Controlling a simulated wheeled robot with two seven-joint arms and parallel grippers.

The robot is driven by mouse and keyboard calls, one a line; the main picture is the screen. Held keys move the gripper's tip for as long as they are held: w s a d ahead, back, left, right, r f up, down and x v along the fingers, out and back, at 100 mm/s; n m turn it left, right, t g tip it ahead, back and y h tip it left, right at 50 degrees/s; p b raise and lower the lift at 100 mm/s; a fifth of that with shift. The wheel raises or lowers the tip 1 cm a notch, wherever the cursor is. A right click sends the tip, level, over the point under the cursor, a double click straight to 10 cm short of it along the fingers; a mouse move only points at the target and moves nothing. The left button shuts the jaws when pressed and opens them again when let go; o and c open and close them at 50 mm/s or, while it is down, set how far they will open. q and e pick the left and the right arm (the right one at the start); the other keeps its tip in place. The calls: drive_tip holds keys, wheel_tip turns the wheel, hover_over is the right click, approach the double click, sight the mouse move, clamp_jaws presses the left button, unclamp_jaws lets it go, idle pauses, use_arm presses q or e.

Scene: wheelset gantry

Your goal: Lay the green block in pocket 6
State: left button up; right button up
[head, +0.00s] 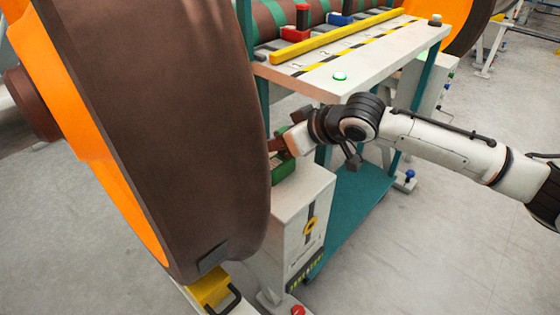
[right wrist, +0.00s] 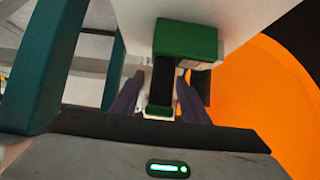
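The green block (head: 284,168) sits on top of a white cabinet (head: 300,192), beside the large brown wheel. My left gripper is out of view.
The large brown wheel (head: 160,110) with an orange face stands close left of the cabinet. Behind is a white shelf (head: 385,50) with a yellow bar (head: 335,36), a red block (head: 300,25), a blue block (head: 340,19) and striped rollers.

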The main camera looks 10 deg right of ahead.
clamp_jaws()
drive_tip(key=shift+r, duration=0.1)
drive_tip(key=shift+r, duration=0.1)
